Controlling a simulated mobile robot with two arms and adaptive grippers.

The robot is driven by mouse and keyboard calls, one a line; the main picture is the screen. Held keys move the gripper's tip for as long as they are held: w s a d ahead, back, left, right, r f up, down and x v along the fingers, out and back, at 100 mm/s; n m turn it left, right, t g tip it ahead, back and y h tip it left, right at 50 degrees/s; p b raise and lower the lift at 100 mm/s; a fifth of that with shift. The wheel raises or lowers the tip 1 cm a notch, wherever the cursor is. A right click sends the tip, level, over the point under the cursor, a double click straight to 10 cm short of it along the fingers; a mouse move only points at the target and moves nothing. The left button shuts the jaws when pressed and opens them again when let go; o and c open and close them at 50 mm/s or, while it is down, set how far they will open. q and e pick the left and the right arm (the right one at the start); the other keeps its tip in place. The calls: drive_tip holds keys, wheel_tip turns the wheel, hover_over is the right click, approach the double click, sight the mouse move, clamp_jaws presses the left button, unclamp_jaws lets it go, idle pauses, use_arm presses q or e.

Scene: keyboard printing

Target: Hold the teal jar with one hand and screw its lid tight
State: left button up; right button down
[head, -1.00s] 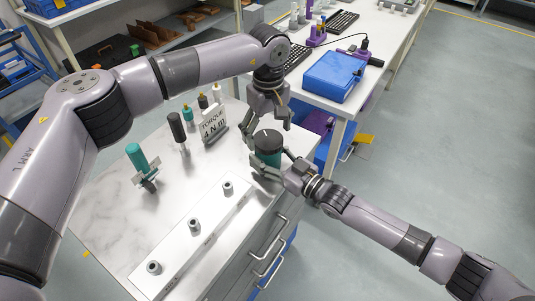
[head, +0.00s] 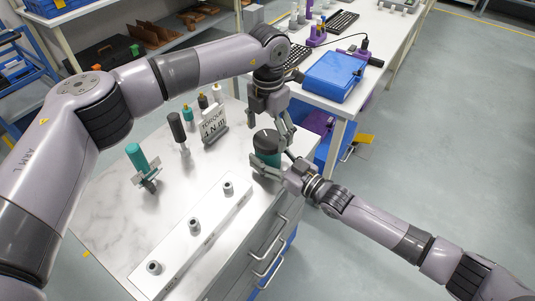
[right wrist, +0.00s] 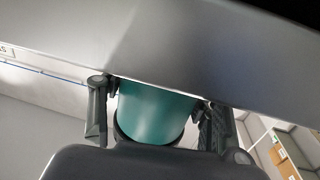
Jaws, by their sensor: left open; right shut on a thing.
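The teal jar (head: 266,157) stands near the right edge of the white worktop, with a dark grey lid (head: 266,141) on top. My right gripper (head: 275,168) is shut around the jar's body from the lower right. In the right wrist view the teal body (right wrist: 155,113) sits between the two fingers. My left gripper (head: 270,130) points down from above, open, with its fingers beside the lid. I cannot tell whether they touch the lid.
A "TORQUE 4 N.m" sign (head: 213,124) and several screwdriver-like tools stand left of the jar. A long white block (head: 192,236) with grey posts lies in front. A blue case (head: 334,76) sits on the table behind. The left worktop (head: 105,205) is clear.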

sight(268, 139)
use_arm(q)
drive_tip(key=shift+n, duration=1.2)
drive_tip(key=shift+f, duration=0.1)
drive_tip(key=shift+f, duration=1.7)
drive_tip(key=shift+c, duration=0.2)
drive_tip(key=c, duration=1.8)
